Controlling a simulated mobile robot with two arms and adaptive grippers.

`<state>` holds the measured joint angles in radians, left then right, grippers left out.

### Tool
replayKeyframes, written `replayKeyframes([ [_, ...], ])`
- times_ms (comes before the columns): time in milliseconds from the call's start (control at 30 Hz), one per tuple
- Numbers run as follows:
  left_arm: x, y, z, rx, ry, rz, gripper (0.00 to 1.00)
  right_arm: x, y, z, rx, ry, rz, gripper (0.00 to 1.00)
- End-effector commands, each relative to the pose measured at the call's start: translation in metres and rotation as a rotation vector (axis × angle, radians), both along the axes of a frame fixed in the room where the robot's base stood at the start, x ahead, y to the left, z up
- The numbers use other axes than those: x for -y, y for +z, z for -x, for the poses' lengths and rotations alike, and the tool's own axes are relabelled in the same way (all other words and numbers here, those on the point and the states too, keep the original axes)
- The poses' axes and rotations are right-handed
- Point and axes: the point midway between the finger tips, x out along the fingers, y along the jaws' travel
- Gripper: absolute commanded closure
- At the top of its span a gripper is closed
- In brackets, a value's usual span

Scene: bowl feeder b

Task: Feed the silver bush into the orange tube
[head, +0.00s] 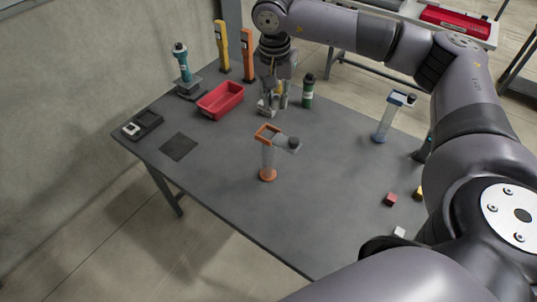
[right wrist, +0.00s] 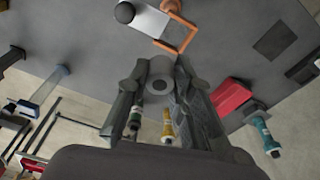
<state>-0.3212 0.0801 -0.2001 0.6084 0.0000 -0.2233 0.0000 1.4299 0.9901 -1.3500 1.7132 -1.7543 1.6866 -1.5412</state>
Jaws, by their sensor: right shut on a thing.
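The orange tube (head: 268,157) stands upright in the middle of the table, a pale tube with an orange foot and an orange square frame on top. A grey plate with a dark knob sticks out to its right. In the right wrist view its orange frame (right wrist: 189,43) shows at the top. My right gripper (head: 271,107) is behind the tube, apart from it. It is shut on the silver bush (right wrist: 160,67), a grey ring with a dark hole between the fingertips. The bush is hard to make out in the head view. My left gripper is not in view.
A red tray (head: 220,101) and a green bottle (head: 308,91) flank the gripper. A similar blue tube (head: 381,126) stands at the right. Yellow (head: 221,45) and orange (head: 248,54) posts stand at the back. A red cube (head: 390,199) lies front right. The table's front middle is clear.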

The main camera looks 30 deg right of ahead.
Motion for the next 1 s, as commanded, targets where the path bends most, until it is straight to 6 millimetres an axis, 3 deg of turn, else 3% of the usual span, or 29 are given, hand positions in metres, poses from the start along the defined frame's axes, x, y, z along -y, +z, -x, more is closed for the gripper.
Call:
replayKeyframes([
  [133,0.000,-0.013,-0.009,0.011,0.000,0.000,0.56,0.000,-0.019,0.000,-0.002,0.002,0.001,1.00],
  [367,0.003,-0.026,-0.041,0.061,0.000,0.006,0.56,0.000,-0.046,0.001,-0.001,0.003,0.001,1.00],
  [767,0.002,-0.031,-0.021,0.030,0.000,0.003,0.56,-0.001,-0.054,0.001,0.000,0.004,0.000,1.00],
  [800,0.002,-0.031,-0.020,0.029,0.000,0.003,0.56,-0.001,-0.054,0.001,0.000,0.004,0.000,0.77],
  [1000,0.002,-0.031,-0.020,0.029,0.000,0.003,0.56,-0.001,-0.054,0.001,0.000,0.005,0.000,0.63],
])
